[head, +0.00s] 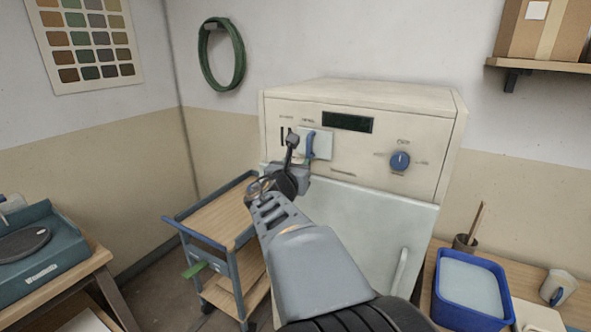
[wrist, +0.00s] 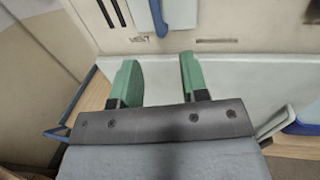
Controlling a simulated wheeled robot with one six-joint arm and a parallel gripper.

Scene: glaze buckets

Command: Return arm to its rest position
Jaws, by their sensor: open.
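My arm (head: 310,268) reaches up from the bottom of the head view towards the cream kiln (head: 440,135). My gripper (head: 291,142) is in front of the left part of the kiln's control panel, just left of a blue lever (head: 310,146) on a pale plate. In the wrist view, the two green fingertips of my gripper (wrist: 157,62) stand apart with nothing between them. The blue lever (wrist: 158,20) shows beyond them at the top, apart from the fingers in that view. My arm hides part of the kiln's door.
A blue-framed cart (head: 212,216) with wooden shelves stands left of the kiln. A table at right holds a blue tub (head: 438,285), a brush pot (head: 464,243) and a mug (head: 558,287). A teal device (head: 50,262) sits on the left table. A wall shelf (head: 540,65) is upper right.

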